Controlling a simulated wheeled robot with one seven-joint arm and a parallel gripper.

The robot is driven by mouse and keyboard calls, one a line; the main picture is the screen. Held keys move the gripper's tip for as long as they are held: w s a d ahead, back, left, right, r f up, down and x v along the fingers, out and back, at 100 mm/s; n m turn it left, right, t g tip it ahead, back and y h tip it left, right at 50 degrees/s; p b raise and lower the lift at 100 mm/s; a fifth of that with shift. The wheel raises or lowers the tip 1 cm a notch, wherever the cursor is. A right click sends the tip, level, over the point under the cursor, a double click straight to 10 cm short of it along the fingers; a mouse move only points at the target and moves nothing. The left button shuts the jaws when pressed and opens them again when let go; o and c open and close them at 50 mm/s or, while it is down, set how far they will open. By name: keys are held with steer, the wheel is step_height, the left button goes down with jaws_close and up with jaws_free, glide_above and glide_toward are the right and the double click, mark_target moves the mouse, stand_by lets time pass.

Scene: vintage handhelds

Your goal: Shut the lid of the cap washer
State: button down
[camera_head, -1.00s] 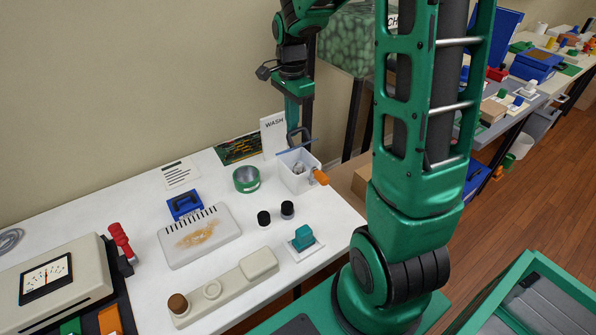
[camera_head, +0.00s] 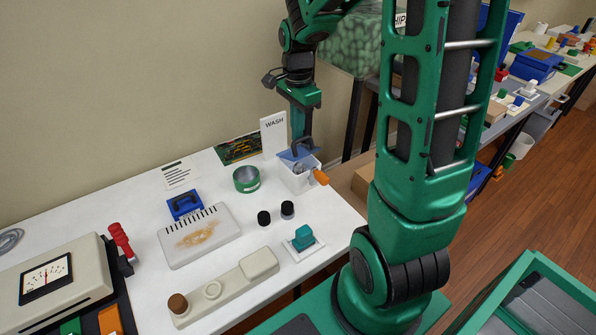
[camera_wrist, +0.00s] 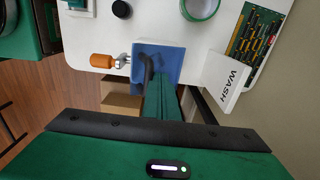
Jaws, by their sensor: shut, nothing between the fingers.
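The cap washer (camera_head: 296,182) is a white box with an orange-handled crank at its right side, standing at the table's right back corner. Its blue lid (camera_head: 311,156) is tilted, partly open, and the box's inside shows below it. My gripper (camera_head: 301,146) is shut and empty, pointing down at the lid from above. A dark curved piece shows at the lid beside the fingertips. In the wrist view the lid (camera_wrist: 170,60) lies right under my gripper (camera_wrist: 158,84) and hides most of the box. I cannot tell whether the fingertips touch the lid.
A white WASH card (camera_head: 273,134) stands close behind the washer. A green tape roll (camera_head: 246,180) and two black caps (camera_head: 287,209) lie to its left and front. The orange crank handle (camera_head: 321,177) sticks out at the right, near the table edge.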

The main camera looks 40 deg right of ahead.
mark_target(303, 152)
steer(key=shift+s+f, duration=0.15)
steer(key=shift+s, duration=0.25)
steer(key=shift+s+f, duration=0.55)
steer(key=shift+s, duration=0.05)
steer(key=shift+s+f, duration=0.25)
steer(key=shift+s, duration=0.05)
